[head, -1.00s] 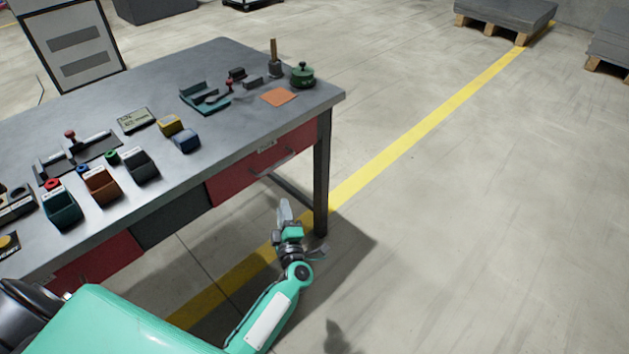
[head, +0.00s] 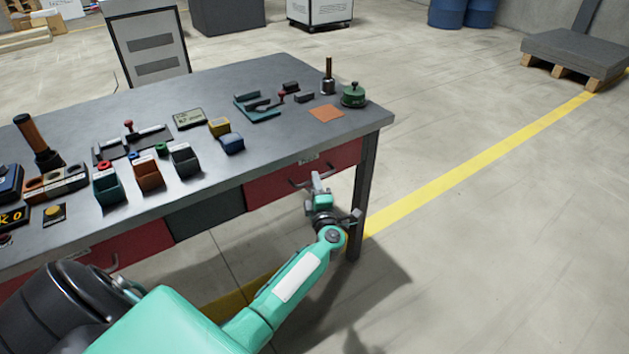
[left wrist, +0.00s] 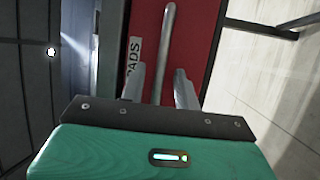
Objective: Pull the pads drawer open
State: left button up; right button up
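The pads drawer (head: 268,187) is a red front under the right end of the workbench, and it looks shut. Its metal handle is partly covered by my gripper in the head view. In the left wrist view the red drawer front (left wrist: 200,25) carries a "PADS" label (left wrist: 133,57), and the bar handle (left wrist: 167,35) runs up the picture. My left gripper (head: 317,180) is at the drawer front. In the left wrist view its two fingers (left wrist: 160,88) are apart, with the handle bar between them in the picture. Whether they touch it cannot be told. My right gripper is not in view.
The grey workbench (head: 290,130) holds several bins and small tools. A bench leg (head: 364,200) stands just right of my left gripper. A dark drawer front (head: 205,212) and another red drawer (head: 130,245) lie to the left. The floor to the right is clear.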

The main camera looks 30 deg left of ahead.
pick_arm(q)
jog(key=shift+x, duration=1)
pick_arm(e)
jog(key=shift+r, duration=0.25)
pick_arm(q)
jog(key=c, duration=0.7)
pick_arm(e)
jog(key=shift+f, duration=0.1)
pick_arm(q)
jog(key=shift+d+f, duration=0.1)
